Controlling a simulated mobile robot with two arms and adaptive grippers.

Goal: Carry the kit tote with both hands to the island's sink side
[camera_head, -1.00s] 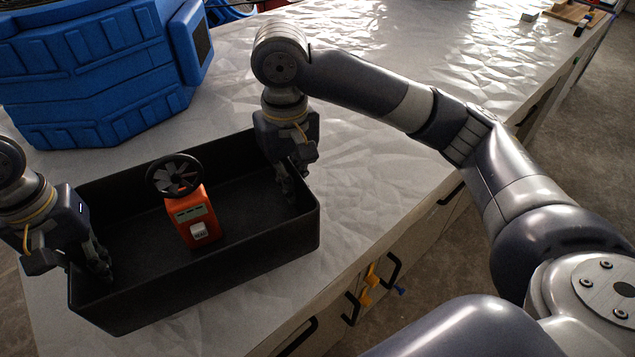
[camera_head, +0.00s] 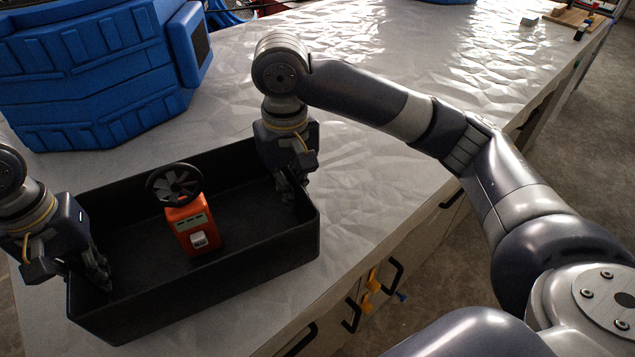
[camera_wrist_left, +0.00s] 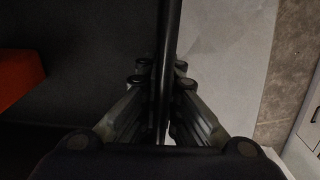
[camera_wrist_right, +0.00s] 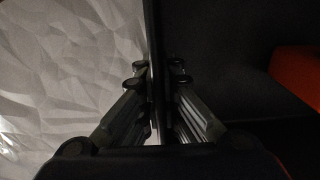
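The kit tote (camera_head: 200,290) is a black open rectangular box at the left of the head view, over the pale counter. An orange device with a black fan wheel (camera_head: 192,228) stands inside it. My left gripper (camera_head: 98,278) is shut on the tote's left end wall; the left wrist view shows the wall (camera_wrist_left: 169,60) between its fingers. My right gripper (camera_head: 290,190) is shut on the opposite end wall, and the right wrist view shows that wall (camera_wrist_right: 153,50) between the fingers. Whether the tote's base touches the counter cannot be told.
A large blue case (camera_head: 90,75) stands behind the tote on the counter (camera_head: 400,190). The counter's middle is clear. A wooden board (camera_head: 572,14) and small items lie at the far right end. Drawers with black handles (camera_head: 392,275) and yellow pieces line the front; grey floor lies beyond.

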